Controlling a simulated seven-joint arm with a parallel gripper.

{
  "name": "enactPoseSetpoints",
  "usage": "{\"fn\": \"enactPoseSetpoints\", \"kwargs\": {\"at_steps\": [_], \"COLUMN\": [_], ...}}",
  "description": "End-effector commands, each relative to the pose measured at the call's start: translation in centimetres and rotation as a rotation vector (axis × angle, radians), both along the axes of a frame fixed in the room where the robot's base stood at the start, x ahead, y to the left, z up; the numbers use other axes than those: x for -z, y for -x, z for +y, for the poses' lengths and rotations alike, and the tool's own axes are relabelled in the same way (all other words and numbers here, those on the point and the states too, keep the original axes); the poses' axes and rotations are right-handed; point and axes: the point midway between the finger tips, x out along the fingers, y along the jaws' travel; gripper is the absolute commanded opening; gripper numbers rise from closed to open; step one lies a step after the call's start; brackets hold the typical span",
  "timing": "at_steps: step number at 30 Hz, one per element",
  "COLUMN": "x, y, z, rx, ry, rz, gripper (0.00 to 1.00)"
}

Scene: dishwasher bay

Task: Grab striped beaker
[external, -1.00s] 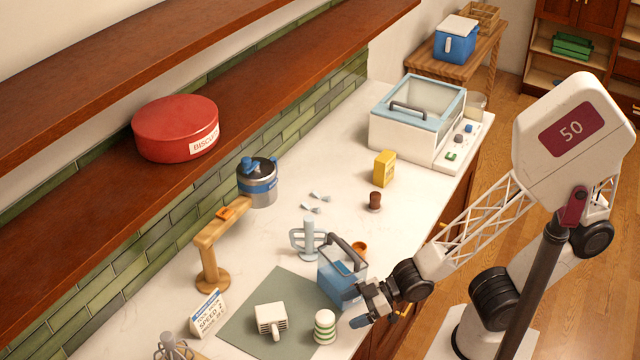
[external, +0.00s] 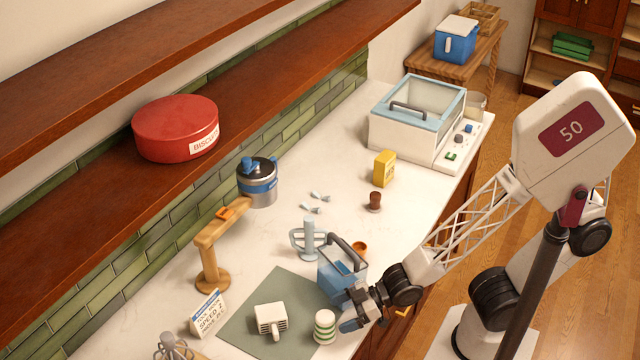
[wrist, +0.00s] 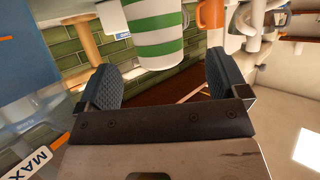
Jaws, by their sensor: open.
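The striped beaker (external: 324,327), white with green bands, stands upright at the right edge of the grey-green mat (external: 256,300). In the wrist view the striped beaker (wrist: 156,28) is at the top centre, partly cut off by the frame. My gripper (external: 350,318) is just right of the beaker in the external view, low over the counter's front edge. In the wrist view my gripper (wrist: 163,62) has its two blue pads wide apart with nothing held.
A blue container with a dark handle (external: 342,268) stands close behind my gripper. A white vented block with a handle (external: 271,318) is on the mat left of the beaker. A pale blue handled stand (external: 308,240) is further back. The counter's back middle is mostly clear.

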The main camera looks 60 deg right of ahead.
Motion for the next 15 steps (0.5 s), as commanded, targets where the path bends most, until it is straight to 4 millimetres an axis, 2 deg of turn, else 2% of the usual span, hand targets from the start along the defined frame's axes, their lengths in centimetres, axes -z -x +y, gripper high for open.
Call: {"fn": "enactPoseSetpoints", "kwargs": {"at_steps": [15], "x": [1.7], "y": [-2.9], "z": [2.7], "rx": [0.0], "ry": [0.0], "rz": [0.0], "gripper": [0.92]}}
